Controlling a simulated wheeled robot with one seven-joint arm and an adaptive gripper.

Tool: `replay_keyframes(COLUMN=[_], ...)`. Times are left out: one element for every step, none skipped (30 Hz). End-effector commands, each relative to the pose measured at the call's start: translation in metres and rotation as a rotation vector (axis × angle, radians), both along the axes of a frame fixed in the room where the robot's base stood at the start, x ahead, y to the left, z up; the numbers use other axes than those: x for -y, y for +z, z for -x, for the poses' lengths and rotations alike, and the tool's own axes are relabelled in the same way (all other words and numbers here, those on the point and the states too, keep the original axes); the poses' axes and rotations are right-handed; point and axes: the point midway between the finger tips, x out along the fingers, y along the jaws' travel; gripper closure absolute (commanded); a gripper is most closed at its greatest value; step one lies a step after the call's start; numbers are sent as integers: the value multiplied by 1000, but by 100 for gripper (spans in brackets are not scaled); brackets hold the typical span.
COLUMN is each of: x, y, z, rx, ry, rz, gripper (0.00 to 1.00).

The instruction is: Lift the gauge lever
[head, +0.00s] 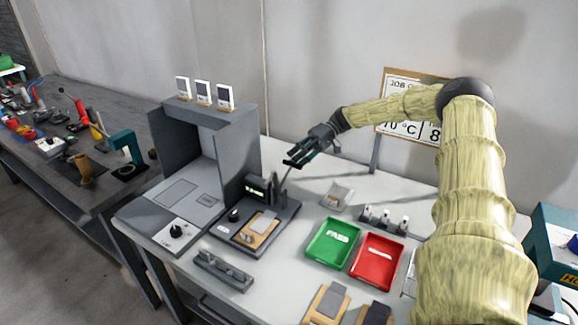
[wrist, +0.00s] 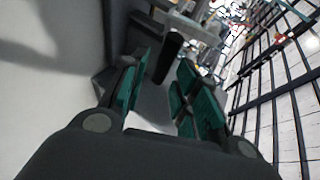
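The gauge (head: 258,189) is a dark unit with a small lit display, standing on a dark base plate on the grey table. Its lever (head: 285,181) is a thin rod rising at a tilt on the gauge's right side. My gripper (head: 299,157) is just above and right of the lever's upper end. In the wrist view, the green-padded fingers of my gripper (wrist: 160,85) are spread apart. A black bar, seemingly the lever's handle (wrist: 168,56), shows between and beyond the fingertips. I see no contact with either finger, but cannot tell the exact depth.
A grey open-sided cabinet (head: 188,122) stands left of the gauge. A green tray (head: 318,252) and a red tray (head: 360,274) lie to the right. A small rack (head: 384,222) and a sign (head: 395,88) stand behind them. A wooden-backed pad lies on the gauge base.

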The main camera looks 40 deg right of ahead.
Motion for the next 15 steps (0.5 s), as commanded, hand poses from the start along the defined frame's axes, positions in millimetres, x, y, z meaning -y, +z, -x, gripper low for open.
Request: replay_keyframes(x=[9,14,20,24,28,32,35,38,41,42,43,45,45,46,46], y=[3,5,7,9,10,12,13,14,15,16,17,17,18,18,19], z=[0,1,1,2,2,2,2,3,3,3,3,4,4,4,4], rx=[1,1,1,1,1,1,1,1,1,1,1,1,1,1,1], ry=[-2,-3,-2,-3,-3,-2,-2,-2,-2,-2,-1,-1,-1,-1,-1], rz=[0,1,-1,-1,-1,-2,-2,-2,-2,-3,-3,-3,-3,-3,-2], gripper=[70,70,70,70,70,70,70,70,70,70,70,70,70,70,70])
